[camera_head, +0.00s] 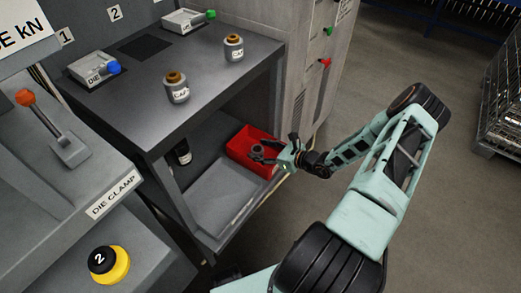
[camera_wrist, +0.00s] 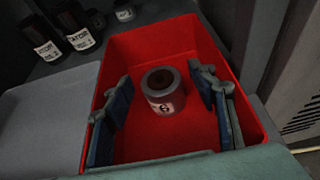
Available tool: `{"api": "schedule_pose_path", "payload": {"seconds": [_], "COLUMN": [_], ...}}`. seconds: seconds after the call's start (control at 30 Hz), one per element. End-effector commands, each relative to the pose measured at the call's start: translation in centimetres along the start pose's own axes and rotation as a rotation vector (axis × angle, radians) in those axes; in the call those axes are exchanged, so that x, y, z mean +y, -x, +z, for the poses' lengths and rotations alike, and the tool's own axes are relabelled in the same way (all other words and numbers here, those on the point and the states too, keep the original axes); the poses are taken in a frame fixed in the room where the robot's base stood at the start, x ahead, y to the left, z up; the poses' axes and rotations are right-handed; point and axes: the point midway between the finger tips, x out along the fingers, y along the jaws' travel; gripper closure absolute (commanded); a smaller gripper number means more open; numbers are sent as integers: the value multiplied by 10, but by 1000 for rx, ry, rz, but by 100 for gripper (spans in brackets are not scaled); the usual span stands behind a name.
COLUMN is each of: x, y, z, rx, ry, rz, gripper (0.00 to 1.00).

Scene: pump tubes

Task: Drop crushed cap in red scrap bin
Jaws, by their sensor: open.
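The red scrap bin (camera_head: 240,152) stands on the lower shelf of the grey bench, at its right end. In the wrist view the red bin (camera_wrist: 178,142) fills the middle of the picture. A grey cylindrical cap (camera_wrist: 163,98) with a brown centre and a white label is inside the bin's outline, upright. I cannot tell for sure whether it rests on the floor. My gripper (camera_head: 262,153) reaches into the bin from the right. Its fingers (camera_wrist: 162,97) are open, one on each side of the cap, with clear gaps.
Two other caps, (camera_head: 177,88) and (camera_head: 233,48), stand on the bench top (camera_head: 190,125). Dark labelled bottles (camera_wrist: 48,40) stand beyond the bin on the left. A grey tray (camera_head: 215,195) lies left of the bin. A grey cabinet (camera_head: 310,70) stands close on the right.

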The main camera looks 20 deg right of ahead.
Motion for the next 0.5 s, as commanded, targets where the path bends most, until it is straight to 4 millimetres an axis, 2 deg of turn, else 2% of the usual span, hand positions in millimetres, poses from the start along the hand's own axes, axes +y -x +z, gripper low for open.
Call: {"api": "schedule_pose_path", "payload": {"seconds": [0.5], "x": [-1], "y": [100], "z": [2], "rx": [1], "ry": [0], "rz": [-3], "gripper": [48]}}
